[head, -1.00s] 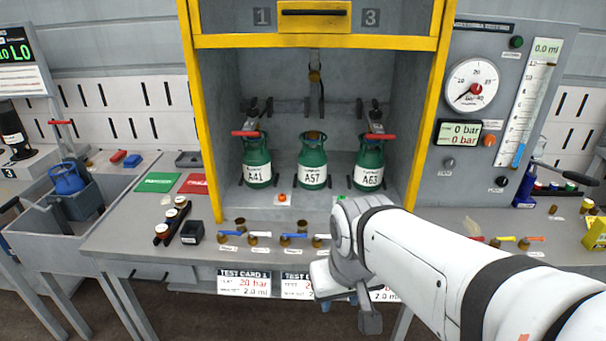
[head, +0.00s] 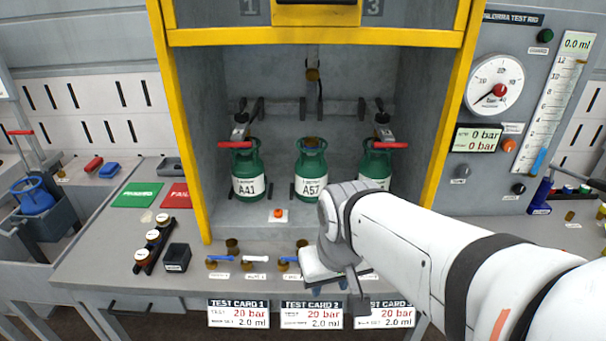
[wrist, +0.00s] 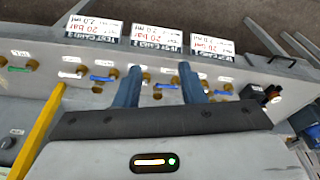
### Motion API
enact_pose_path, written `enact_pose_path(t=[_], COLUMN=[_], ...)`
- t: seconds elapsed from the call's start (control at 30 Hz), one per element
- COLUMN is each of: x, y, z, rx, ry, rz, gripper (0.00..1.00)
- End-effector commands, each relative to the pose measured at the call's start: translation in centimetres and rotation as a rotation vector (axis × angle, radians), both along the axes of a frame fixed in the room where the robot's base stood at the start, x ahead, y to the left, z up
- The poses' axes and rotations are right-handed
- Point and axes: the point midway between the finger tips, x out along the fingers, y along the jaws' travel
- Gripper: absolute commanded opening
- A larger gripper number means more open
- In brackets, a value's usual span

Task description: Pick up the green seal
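A small green strip (wrist: 18,69), which may be the green seal, lies at the far left of the wrist view, in a row of brass fittings and coloured strips along the bench front. I cannot make it out in the head view, where my arm covers part of that row. My gripper (wrist: 159,80) is open, with its two dark blue fingers apart and nothing clearly held between them. The fingers are over the row, near blue strips (wrist: 103,78), with the green strip well to their left.
Green cylinders (head: 248,172) stand in the yellow-framed bay behind the row. Test cards (head: 238,314) hang on the bench front. A black box (head: 177,257) and a rack of round pieces (head: 153,237) stand left. A gauge panel (head: 500,150) stands right.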

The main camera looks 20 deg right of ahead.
Motion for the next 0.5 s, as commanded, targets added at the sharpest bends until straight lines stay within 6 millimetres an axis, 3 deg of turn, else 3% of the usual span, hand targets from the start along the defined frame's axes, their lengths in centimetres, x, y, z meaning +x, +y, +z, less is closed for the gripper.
enact_pose_path(t=[0.17,0.27,0.37,0.5], x=[0.9,3.5,7.9,15.6], y=[-0.2,-0.7,-2.1,-5.8], z=[-0.2,-0.6,-1.4,-3.3], rx=[0.002,0.004,0.008,0.004], ry=[-0.006,-0.030,-0.073,-0.153], rz=[-0.008,-0.022,-0.058,-0.125], gripper=[0.49,0.53,0.53,0.53])
